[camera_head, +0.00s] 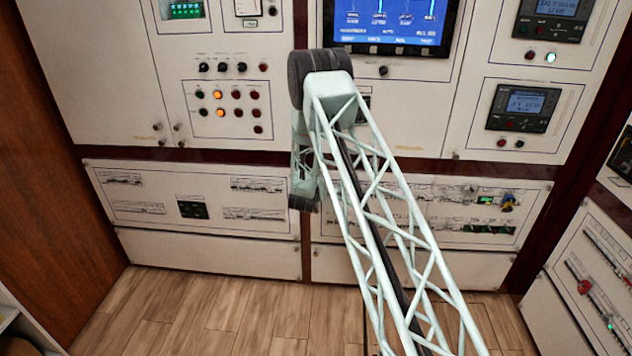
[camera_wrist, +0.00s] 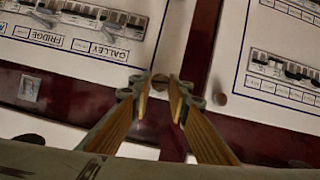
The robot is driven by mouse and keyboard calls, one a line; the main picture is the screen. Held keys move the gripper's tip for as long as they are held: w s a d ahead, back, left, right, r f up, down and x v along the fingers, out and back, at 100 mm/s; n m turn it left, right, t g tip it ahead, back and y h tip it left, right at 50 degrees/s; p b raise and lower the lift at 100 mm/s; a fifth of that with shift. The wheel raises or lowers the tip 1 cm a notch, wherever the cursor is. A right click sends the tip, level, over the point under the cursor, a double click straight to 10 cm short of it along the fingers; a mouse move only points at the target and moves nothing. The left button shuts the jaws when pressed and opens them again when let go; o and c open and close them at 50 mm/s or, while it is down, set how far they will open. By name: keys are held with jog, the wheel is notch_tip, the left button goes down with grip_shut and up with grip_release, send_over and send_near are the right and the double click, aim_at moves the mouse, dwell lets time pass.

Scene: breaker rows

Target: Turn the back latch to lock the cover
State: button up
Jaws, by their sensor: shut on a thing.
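In the wrist view my gripper (camera_wrist: 162,84) has its two tan fingers close together over the dark red frame strip between two white breaker panels. A small round brown latch (camera_wrist: 160,81) sits between the fingertips, and they are shut on it. How far the latch is turned cannot be told. In the head view my arm reaches down to the lower breaker panels, and my fingers and the latch cannot be made out there.
Another white breaker panel (camera_wrist: 285,65) lies right of the strip, with a small round fitting (camera_wrist: 219,99) near its corner. In the head view a blue screen (camera_head: 390,22) and several knobs are above. The wooden floor (camera_head: 215,305) in front is clear.

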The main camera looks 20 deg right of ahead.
jog(key=shift+w+a+f+n+g+h+b, duration=0.1)
jog(key=shift+f+n+h+b, duration=0.1)
jog(key=shift+n+h, duration=1.4)
jog(key=shift+w+a+f+n+g+h+b, duration=0.2)
jog(key=shift+n+h, duration=0.55)
jog(key=shift+n, duration=1.8)
jog(key=shift+s+f+n+h+b, duration=0.1)
jog(key=shift+n+h+b, duration=0.15)
jog(key=shift+n+h, duration=1.35)
jog(key=shift+r+n+y, duration=0.1)
jog(key=shift+n+y, duration=0.35)
jog(key=shift+n, duration=0.2)
jog(key=o, duration=0.8)
jog(key=shift+o, duration=0.2)
jog(key=shift+s+a, duration=0.1)
jog(key=shift+a, duration=0.05)
jog(key=v, duration=1.1)
jog(key=shift+s+a, duration=0.2)
jog(key=shift+a, duration=0.05)
